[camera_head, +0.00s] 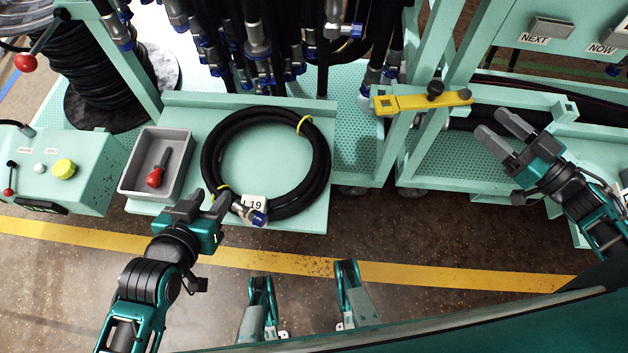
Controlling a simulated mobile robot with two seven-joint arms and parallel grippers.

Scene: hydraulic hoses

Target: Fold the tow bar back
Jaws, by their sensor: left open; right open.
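A yellow bar (408,103), which looks like the tow bar, lies nearly level across the gap between the two green carts. It has a square hole at its left end and a black knob (435,91) near its right part. My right gripper (496,127) is open and empty, right of and below the bar's right end, apart from it. My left gripper (204,203) is open at the front edge of the left cart, near the coiled hose, with nothing seen between its fingers.
A coiled black hose (208,160) with tag L19 lies on the left cart's shelf (312,212). A grey bin (132,186) holds a red-handled tool (156,174). Hanging hoses (258,50) stand behind. A green control box (88,170) is at left. Floor in front is clear.

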